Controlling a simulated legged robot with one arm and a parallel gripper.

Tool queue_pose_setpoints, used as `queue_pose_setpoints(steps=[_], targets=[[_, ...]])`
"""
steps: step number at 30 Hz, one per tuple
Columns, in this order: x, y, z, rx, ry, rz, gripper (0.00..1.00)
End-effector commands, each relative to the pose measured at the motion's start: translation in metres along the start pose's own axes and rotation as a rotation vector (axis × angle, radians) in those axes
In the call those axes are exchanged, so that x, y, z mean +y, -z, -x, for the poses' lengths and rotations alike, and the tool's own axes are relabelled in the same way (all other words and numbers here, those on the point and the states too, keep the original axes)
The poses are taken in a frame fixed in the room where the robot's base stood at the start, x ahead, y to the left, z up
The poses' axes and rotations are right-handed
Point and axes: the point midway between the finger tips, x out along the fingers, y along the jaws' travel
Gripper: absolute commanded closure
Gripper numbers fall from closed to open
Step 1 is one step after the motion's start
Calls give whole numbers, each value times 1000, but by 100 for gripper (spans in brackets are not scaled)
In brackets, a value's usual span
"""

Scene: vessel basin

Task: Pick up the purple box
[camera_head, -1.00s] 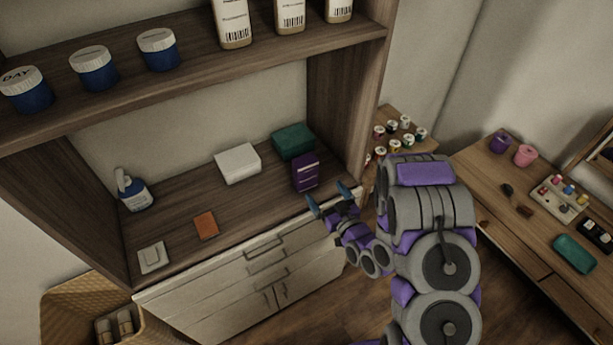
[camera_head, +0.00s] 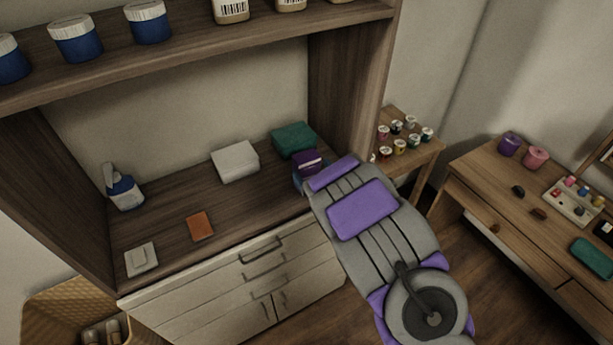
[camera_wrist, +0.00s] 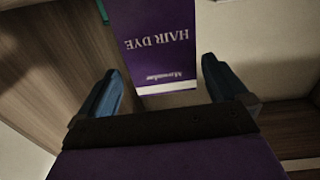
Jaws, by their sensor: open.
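The purple box (camera_head: 305,160) stands on the counter of the wooden cabinet, near its right wall and in front of a green box. My arm covers much of it in the head view. In the wrist view the purple box (camera_wrist: 153,45), with "HAIR DYE" printed on it upside down, is ahead between the fingers. My gripper (camera_wrist: 160,82) is open, with one blue finger on each side of the box. In the head view most of the gripper is hidden behind my arm.
The green box (camera_head: 293,139) is close behind the purple box. A white box (camera_head: 235,161), an orange packet (camera_head: 200,226) and a pump bottle (camera_head: 124,189) stand further left on the counter. The upper shelf (camera_head: 200,62) is above. The cabinet's right wall (camera_head: 347,105) is close by.

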Motion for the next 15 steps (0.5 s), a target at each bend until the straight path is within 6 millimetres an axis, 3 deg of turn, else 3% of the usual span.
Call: queue_pose_setpoints(steps=[10,15], targets=[[-1,-1,-17,-1,1,1,0],[-3,-3,-39,1,3,0,0]])
